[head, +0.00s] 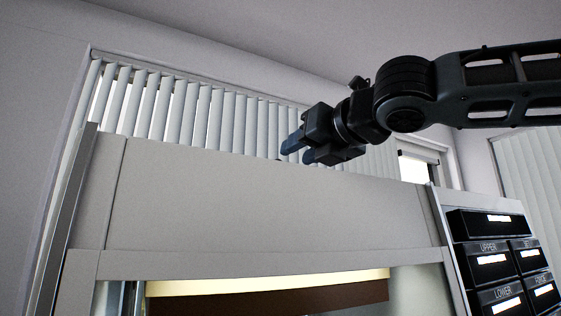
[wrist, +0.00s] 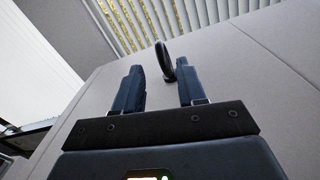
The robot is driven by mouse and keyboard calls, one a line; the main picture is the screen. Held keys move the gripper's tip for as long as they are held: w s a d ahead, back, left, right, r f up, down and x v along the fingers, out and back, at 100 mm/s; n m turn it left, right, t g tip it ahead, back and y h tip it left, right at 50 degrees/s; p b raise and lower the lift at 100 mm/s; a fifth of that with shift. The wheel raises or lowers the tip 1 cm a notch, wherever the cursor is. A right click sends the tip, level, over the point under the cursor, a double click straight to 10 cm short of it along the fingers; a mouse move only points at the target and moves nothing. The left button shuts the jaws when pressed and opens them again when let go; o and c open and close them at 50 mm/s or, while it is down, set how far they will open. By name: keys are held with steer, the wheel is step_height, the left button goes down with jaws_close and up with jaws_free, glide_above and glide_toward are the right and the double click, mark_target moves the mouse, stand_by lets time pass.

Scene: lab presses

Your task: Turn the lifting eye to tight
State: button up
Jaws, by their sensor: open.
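The lifting eye (wrist: 164,62) is a dark ring standing on the top of the pale press cabinet (head: 270,205). In the wrist view it is seen at a slant, as a narrow upright oval. My gripper (wrist: 160,66) is open, with one blue finger on each side of the eye in that view. The eye appears level with the fingertips or just beyond them; I see no finger touching it. In the head view my gripper (head: 298,151) hangs at the cabinet's top edge, and the eye cannot be made out clearly there.
Vertical blinds (head: 200,110) hang behind the cabinet. A black control panel (head: 495,262) with lit displays is at the right. The cabinet top (wrist: 245,75) around the eye looks bare, with a seam to the right.

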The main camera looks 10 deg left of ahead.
steer(key=p+x, duration=0.1)
steer(key=x, duration=0.5)
steer(key=shift+w+a, duration=0.25)
steer(key=shift+w, duration=0.05)
steer(key=shift+c, duration=0.2)
